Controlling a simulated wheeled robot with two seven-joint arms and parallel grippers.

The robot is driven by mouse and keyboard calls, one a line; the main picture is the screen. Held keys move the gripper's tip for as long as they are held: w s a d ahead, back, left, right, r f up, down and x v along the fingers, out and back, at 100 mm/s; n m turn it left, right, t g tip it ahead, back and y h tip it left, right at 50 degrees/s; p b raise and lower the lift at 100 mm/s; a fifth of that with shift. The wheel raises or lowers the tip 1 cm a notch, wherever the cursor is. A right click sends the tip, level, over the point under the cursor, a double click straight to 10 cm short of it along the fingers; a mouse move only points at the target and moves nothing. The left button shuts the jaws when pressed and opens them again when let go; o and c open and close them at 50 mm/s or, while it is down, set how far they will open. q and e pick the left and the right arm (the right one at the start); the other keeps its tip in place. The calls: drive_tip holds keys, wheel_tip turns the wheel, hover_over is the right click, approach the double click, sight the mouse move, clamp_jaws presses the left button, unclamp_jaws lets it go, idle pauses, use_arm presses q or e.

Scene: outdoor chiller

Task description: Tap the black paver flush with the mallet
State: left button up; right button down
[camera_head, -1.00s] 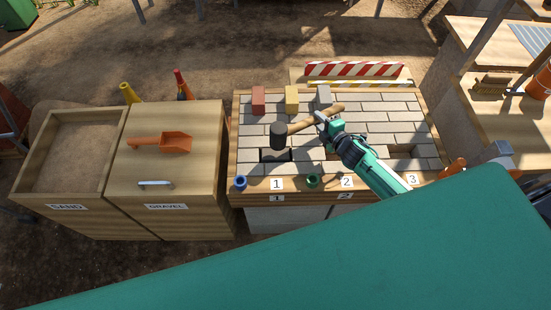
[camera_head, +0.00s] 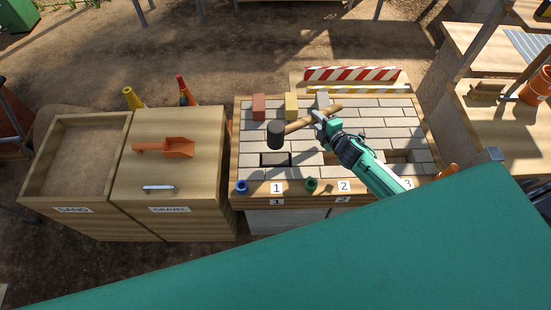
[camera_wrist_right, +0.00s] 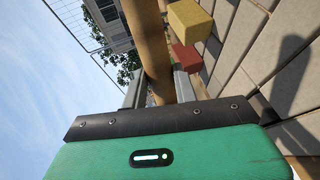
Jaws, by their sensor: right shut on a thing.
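The mallet has a black head (camera_head: 275,134) and a wooden handle (camera_head: 298,124). My right gripper (camera_head: 320,117) is shut on the handle, with the head out to the left, apparently above the paved bed. In the right wrist view the handle (camera_wrist_right: 148,45) runs between the fingers. The black paver (camera_head: 275,159) lies in the dark slot behind label 1, just in front of the mallet head in the picture. I cannot tell how high it sits against its neighbours. My left gripper is out of view.
Red (camera_head: 259,106), yellow (camera_head: 291,105) and grey (camera_head: 322,100) blocks stand along the bed's back. A blue ring (camera_head: 241,187) and green ring (camera_head: 312,185) sit on the front edge. An open slot (camera_head: 398,157) is at right. The gravel box (camera_head: 150,190) with an orange scoop (camera_head: 166,147) stands left.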

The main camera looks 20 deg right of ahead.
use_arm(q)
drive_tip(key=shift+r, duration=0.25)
use_arm(e)
drive_tip(key=shift+r, duration=0.35)
